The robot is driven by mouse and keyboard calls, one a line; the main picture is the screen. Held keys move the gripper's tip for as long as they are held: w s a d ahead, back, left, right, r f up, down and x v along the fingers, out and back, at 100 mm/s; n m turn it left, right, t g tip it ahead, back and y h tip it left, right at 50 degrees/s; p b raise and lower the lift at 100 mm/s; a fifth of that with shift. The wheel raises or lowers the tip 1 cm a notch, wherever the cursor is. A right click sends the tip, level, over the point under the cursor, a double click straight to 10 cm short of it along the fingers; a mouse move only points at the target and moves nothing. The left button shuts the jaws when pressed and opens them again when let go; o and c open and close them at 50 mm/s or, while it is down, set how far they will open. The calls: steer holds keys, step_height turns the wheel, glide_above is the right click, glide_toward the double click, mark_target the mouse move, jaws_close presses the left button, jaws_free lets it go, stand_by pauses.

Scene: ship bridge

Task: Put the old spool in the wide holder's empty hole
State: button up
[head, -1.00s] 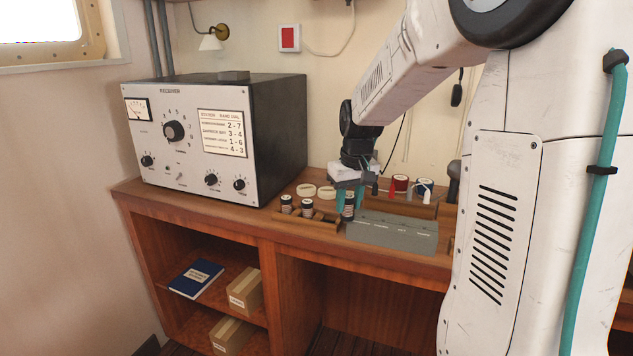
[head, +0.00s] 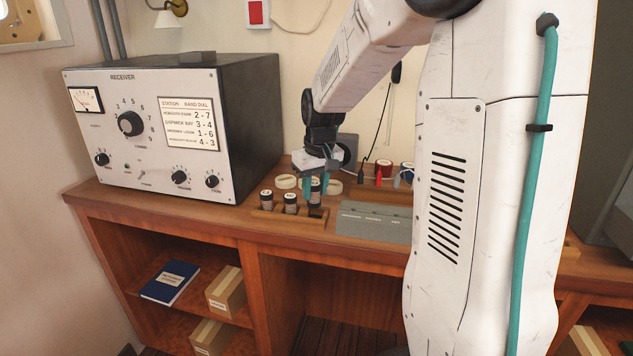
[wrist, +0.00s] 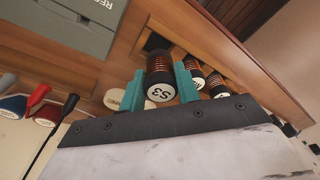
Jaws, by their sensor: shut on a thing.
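My gripper (head: 314,186) is shut on a dark spool (head: 315,196) with copper-coloured winding. In the wrist view the held spool's pale cap (wrist: 159,92) reads S3, and a teal finger lies on each side. The wide wooden holder (head: 276,222) stands near the desk's front edge with two similar spools, one at its left (head: 266,199) and one in its middle (head: 290,203). The holder's dark empty hole (wrist: 154,42) shows just beyond the held spool's lower end. The spool hangs about upright over the holder's right end; I cannot tell the exact gap.
A grey labelled box (head: 372,224) sits close to the holder's right. Cream rings (head: 286,182) lie behind the holder. The large receiver (head: 150,135) stands to the left. Red and blue reels (head: 384,169) and a red-handled probe (head: 379,180) are at the back right.

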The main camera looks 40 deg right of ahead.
mark_target(316, 202)
steer(key=shift+f, duration=0.75)
steer(key=shift+s+f, duration=0.15)
steer(key=shift+f, duration=1.3)
stand_by(4.3)
steer(key=o, duration=1.1)
steer(key=shift+c, duration=0.2)
steer(key=shift+s+r, duration=0.2)
steer(key=shift+r, duration=1.1)
steer(key=shift+s+r, duration=0.2)
steer(key=shift+r, duration=1.05)
steer(key=shift+s+r, duration=0.2)
steer(key=shift+r, duration=1.1)
